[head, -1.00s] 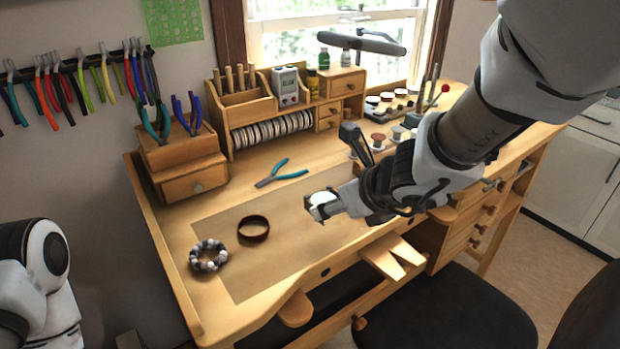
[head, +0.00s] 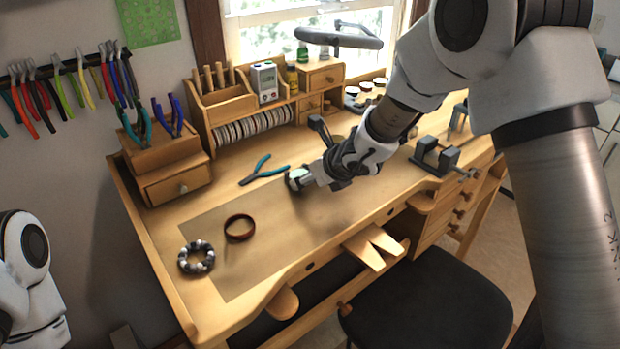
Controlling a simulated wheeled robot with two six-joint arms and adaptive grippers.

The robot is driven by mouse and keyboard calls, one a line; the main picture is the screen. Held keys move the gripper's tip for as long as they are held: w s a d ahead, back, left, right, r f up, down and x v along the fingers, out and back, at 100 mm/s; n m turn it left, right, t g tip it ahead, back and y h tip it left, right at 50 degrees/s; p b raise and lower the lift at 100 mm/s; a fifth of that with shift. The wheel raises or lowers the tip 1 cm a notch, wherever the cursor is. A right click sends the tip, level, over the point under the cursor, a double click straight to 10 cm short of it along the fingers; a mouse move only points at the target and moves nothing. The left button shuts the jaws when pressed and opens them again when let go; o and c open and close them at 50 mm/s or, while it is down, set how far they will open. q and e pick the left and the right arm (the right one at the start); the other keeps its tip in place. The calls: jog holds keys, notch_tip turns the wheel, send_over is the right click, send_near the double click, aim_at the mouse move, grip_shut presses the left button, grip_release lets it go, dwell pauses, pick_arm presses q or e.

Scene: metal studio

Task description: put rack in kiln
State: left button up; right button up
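I cannot make out a rack or a kiln in the head view. My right arm comes in from the upper right, and my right gripper (head: 318,172) hangs over the middle of the wooden workbench (head: 215,292). A small pale piece shows at its near end and a dark grey finger-like part sticks up behind. The fingertips are not clear, so I cannot tell whether it is open or holds anything. Only part of my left arm shows at the lower left edge; my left gripper is out of view.
Teal-handled pliers (head: 264,172), a brown ring (head: 239,228) and a beaded bracelet (head: 196,257) lie left of the gripper. A wooden organizer (head: 228,106) lines the back. A metal vise (head: 436,158) stands right. A dark stool (head: 428,310) is in front.

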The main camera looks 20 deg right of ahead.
jog(key=shift+s+f, duration=0.1)
jog(key=shift+f, duration=0.05)
jog(key=o, duration=1.1)
jog(key=shift+o, duration=0.2)
